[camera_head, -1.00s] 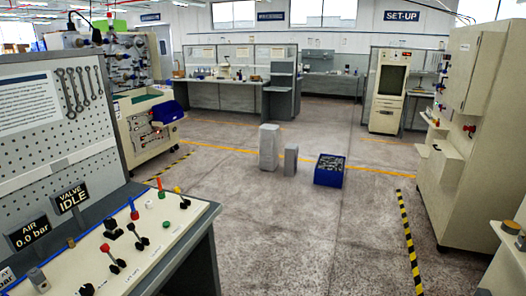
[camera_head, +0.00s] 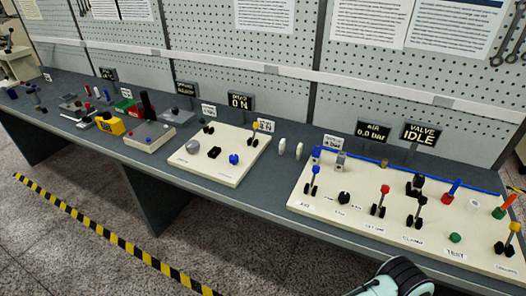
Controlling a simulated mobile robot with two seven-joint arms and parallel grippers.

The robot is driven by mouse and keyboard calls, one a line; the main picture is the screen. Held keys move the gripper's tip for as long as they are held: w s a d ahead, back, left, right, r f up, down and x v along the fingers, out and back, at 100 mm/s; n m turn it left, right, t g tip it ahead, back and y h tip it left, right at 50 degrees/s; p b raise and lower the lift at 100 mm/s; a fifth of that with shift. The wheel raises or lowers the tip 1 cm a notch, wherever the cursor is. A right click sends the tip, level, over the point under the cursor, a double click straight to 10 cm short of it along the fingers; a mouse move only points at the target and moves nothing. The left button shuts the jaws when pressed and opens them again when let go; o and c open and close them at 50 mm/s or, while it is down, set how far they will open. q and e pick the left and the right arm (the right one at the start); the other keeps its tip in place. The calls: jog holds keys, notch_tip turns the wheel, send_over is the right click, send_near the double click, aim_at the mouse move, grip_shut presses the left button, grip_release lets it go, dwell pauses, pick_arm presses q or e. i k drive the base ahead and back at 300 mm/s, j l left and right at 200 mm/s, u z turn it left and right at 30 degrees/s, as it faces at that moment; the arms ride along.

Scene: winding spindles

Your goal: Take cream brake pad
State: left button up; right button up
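Two small pale upright pieces stand on the grey bench between two cream boards. The left one (camera_head: 282,146) is whitish. The right one (camera_head: 299,150) looks more cream. Either could be the cream brake pad, but they are too small to be sure. A rounded white and dark part of one of my arms shows at the bottom edge, right of centre, well in front of these pieces. No gripper fingers show in the view.
The long grey bench (camera_head: 180,172) runs across the view. The right cream board (camera_head: 330,208) carries levers and knobs; a smaller board (camera_head: 205,165) stands left of the pale pieces. Pegboard rises behind. A yellow-black floor stripe (camera_head: 95,234) lies in front, on clear floor.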

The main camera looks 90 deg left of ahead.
aim_at(298, 153)
jog(key=u, duration=1.85)
